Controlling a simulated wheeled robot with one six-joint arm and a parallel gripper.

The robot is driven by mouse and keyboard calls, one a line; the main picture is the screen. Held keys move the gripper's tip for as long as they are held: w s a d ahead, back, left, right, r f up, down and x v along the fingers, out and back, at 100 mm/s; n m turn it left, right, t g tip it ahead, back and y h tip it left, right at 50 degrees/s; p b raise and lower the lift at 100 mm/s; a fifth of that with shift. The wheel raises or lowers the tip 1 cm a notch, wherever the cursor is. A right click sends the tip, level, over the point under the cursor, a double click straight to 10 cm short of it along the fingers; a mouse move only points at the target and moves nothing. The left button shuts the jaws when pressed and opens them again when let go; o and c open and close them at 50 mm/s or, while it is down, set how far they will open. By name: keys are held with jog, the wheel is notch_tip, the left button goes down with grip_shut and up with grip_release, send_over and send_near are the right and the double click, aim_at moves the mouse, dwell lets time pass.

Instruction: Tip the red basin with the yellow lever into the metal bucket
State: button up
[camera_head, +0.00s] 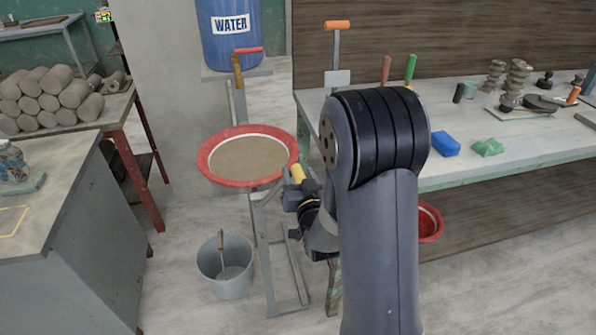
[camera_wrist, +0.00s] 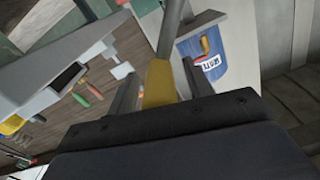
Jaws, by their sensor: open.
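The red basin (camera_head: 250,180) is level on a grey metal stand and holds brownish contents. Its yellow lever (camera_head: 297,173) points up at the basin's right side. My gripper (camera_head: 300,195) is at the lever, partly hidden by my arm. In the wrist view the yellow lever (camera_wrist: 159,84) stands between the two fingers of my open gripper (camera_wrist: 155,92); contact cannot be told. The metal bucket (camera_head: 225,270) stands on the floor below and left of the basin, with a handled tool leaning inside it.
A long workbench (camera_head: 470,165) with tools and a blue block (camera_head: 446,144) is on the right. Another red basin (camera_head: 430,222) is under it. A grey cabinet (camera_head: 65,245) stands at left. A blue water barrel (camera_head: 230,35) is behind. Floor in front of the bucket is clear.

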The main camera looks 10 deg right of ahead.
jog(key=shift+w, duration=0.5)
grip_shut()
dwell(0.3)
